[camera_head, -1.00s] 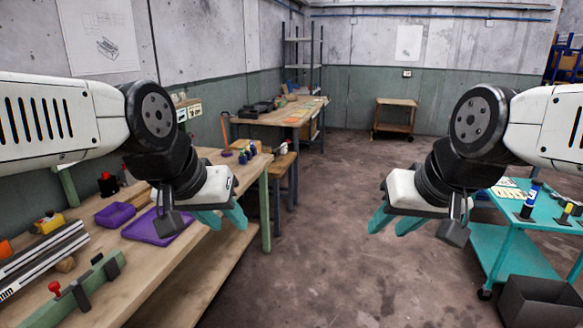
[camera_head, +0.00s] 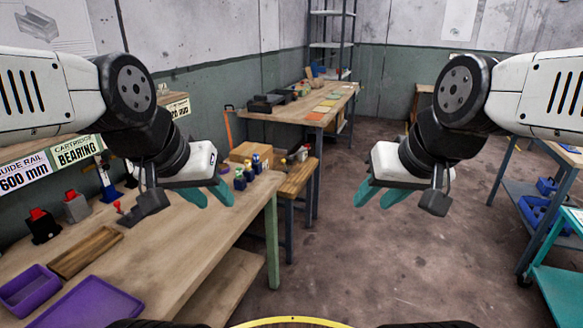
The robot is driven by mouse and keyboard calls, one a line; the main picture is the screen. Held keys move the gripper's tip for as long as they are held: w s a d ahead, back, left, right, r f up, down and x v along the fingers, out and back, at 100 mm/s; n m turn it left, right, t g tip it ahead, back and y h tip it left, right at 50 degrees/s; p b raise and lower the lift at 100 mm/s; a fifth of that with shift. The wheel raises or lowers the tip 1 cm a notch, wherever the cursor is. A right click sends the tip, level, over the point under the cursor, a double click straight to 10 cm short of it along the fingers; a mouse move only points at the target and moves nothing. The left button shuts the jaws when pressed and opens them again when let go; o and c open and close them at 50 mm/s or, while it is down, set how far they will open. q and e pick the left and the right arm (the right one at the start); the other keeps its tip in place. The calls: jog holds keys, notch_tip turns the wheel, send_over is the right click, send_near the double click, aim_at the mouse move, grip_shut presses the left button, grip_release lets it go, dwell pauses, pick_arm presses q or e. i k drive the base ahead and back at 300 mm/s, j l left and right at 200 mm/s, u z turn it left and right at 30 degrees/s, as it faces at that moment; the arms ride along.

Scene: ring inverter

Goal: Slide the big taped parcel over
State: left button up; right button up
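A brown cardboard box (camera_head: 250,153) sits beyond the far end of the left workbench, partly behind small bottles; it may be the taped parcel, but tape on it is too small to make out. My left gripper (camera_head: 209,195) hangs in the air over the right side of the left workbench, its teal fingers apart and empty. My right gripper (camera_head: 380,194) hangs over the open floor, its fingers apart and empty. Neither gripper touches the box.
The left workbench (camera_head: 185,240) carries purple trays (camera_head: 85,306), a wooden block and several small bottles. A wooden stool (camera_head: 297,178) stands beyond it. Another bench (camera_head: 345,93) runs along the wall. A teal cart (camera_head: 562,290) is at right. The middle floor is clear.

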aim_at(245, 151)
jog(key=i+j+u, duration=0.3)
jog(key=i, duration=0.3)
jog(key=i+l+u, duration=0.15)
jog(key=i+l, duration=0.2)
jog(key=i+l+u, duration=0.15)
jog(key=i+l, duration=0.2)
jog(key=i+l+u, duration=0.15)
jog(key=i+l, duration=0.15)
jog(key=l, duration=0.15)
jog(key=i+l+u, duration=0.1)
jog(key=i+l, duration=0.15)
jog(key=l, duration=0.2)
jog(key=i+l+u, duration=0.15)
jog(key=i+l, duration=0.15)
jog(key=l, duration=0.15)
jog(key=i+l+u, duration=0.15)
jog(key=l, duration=0.35)
jog(key=i+l+u, duration=0.15)
jog(key=i+l, duration=0.15)
jog(key=l, duration=0.25)
jog(key=i+l+u, duration=0.15)
jog(key=l, duration=0.4)
